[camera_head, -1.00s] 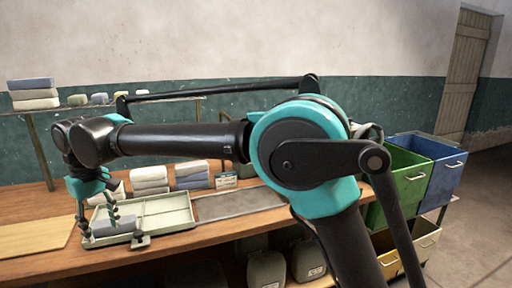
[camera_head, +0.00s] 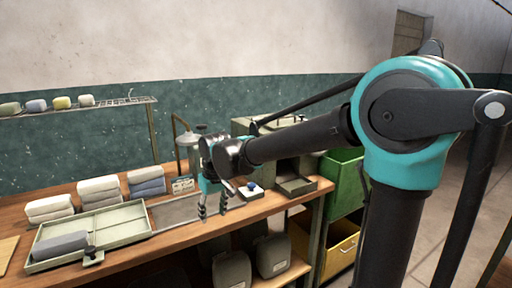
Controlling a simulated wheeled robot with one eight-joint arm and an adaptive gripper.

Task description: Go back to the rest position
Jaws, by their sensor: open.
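My gripper (camera_head: 213,207) is open, with its fingers pointing down and nothing between them. It hangs near the front edge of the wooden workbench (camera_head: 170,244), in front of a grey mat (camera_head: 176,210). My arm reaches in from the right side of the view. A pale green divided tray (camera_head: 124,226) stands on the bench to the left of my gripper, apart from it. A grey-blue folded cloth (camera_head: 60,246) lies in the front left part of the tray.
Folded towel stacks (camera_head: 99,190) stand behind the tray. Right of my gripper are a small blue-topped item (camera_head: 250,188) and a grey-green cabinet (camera_head: 270,125). A green bin (camera_head: 341,190) and a yellow bin (camera_head: 343,255) stand at the bench's right end. Dark containers (camera_head: 272,257) sit below.

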